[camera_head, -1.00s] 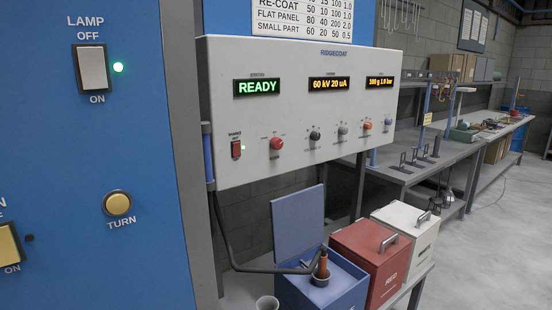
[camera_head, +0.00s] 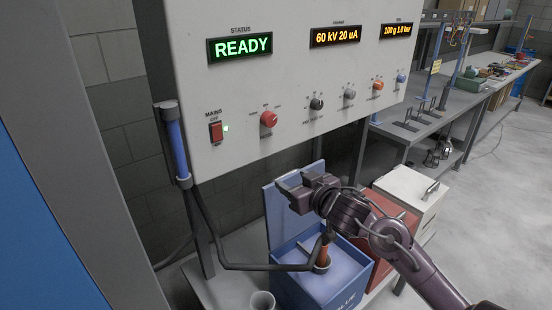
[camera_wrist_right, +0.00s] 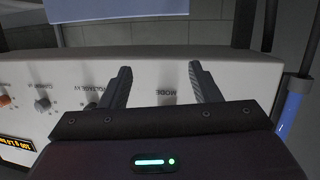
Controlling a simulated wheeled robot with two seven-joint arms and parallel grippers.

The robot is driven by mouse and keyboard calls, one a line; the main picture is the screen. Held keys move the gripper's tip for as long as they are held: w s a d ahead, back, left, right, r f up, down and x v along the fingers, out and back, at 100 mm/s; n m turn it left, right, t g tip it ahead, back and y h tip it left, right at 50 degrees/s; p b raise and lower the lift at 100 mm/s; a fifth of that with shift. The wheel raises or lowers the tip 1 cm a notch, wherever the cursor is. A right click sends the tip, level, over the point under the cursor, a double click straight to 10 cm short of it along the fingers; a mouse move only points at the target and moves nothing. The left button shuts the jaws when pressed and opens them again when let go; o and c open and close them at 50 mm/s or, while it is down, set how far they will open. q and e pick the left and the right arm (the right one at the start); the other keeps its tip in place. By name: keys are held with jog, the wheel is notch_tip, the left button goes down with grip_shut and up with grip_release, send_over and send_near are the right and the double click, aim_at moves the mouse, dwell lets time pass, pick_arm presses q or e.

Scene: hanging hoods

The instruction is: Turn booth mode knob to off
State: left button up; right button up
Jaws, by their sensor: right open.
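The mode knob is the red knob (camera_head: 268,119) at the left of the white control panel's lower row, in the head view. Its exact setting is too small to read. My right gripper (camera_head: 298,190) is open and empty, below the panel and lower right of the red knob, apart from it. In the right wrist view, the open fingers (camera_wrist_right: 160,67) frame the MODE lettering (camera_wrist_right: 172,93) on the panel, seen upside down. The red knob itself does not show there. My left gripper is not in view.
More knobs, such as a black knob (camera_head: 317,103), sit right of the red one. A red mains switch (camera_head: 216,131) is to its left. A blue box (camera_head: 318,285) with an upright lid (camera_head: 283,205) stands below the panel. A blue post and dark hose are at left.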

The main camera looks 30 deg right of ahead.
aim_at(272, 122)
notch_tip(272, 122, up, 12)
jog(key=w+d+n+t+y, duration=0.1)
jog(key=w+t+y, duration=0.1)
jog(key=t+y, duration=0.1)
jog(key=w+p, duration=0.2)
jog(key=w, duration=0.4)
jog(key=shift+a+f, duration=0.1)
jog(key=shift+f, duration=0.05)
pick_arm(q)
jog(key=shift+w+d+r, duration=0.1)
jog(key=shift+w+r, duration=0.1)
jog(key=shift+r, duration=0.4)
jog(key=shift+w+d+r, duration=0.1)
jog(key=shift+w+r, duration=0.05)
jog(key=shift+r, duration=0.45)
pick_arm(e)
jog(key=shift+w+a+f, duration=0.1)
jog(key=shift+w, duration=0.55)
jog(key=shift+c, duration=0.3)
jog(key=c, duration=0.9)
